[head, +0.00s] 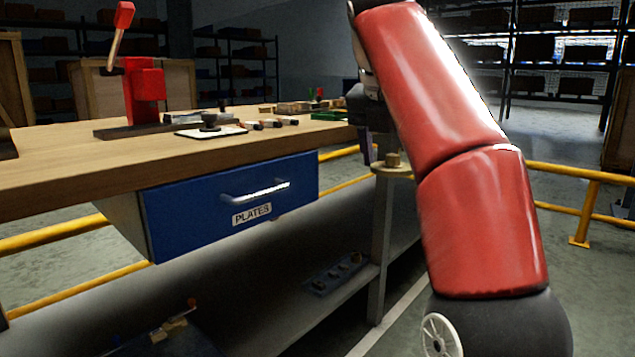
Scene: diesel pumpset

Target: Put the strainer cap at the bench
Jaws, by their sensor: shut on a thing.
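My red arm rises at the right, and its dark gripper (372,125) hangs at the right end of the bench (80,173), partly hidden behind the arm. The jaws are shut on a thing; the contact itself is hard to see. A tan round disc with a small brass knob, which looks like the strainer cap (393,170), shows just below the gripper, in front of the bench leg. It appears level, lower than the bench top. A white plate (212,132) with a black round piece on it lies on the bench.
A red lever press (145,92) stands on the bench, with several small cylinders (272,123) and a green tray (328,115) to its right. A blue drawer (232,203) labelled PLATES sticks out below. Yellow rails (565,172) run behind. The bench's front strip is clear.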

